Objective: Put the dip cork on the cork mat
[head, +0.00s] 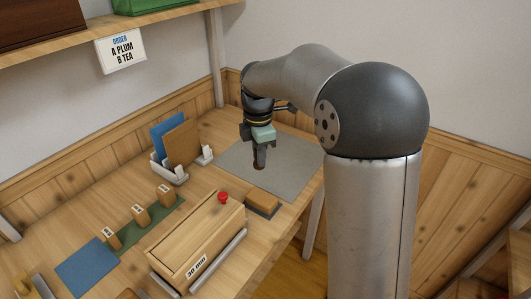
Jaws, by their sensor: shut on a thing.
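My gripper (259,158) hangs down over the grey mat (283,176) at the back right of the bench. It is shut on a small brown thing (258,166), mostly hidden by the fingers. It may be the dip cork, but it is too small to tell. Whether it touches the mat is unclear. Nothing in view is marked as the cork mat. A green strip (154,229) with several small labelled wooden blocks and a flat blue mat (87,267) lie to the left.
A long wooden box (200,240) with a red knob (223,197) stands at the front. A brown block with a dark base (262,202) lies beside it. A white rack (170,174) holds blue and brown boards. An order sign (121,51) hangs from the shelf.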

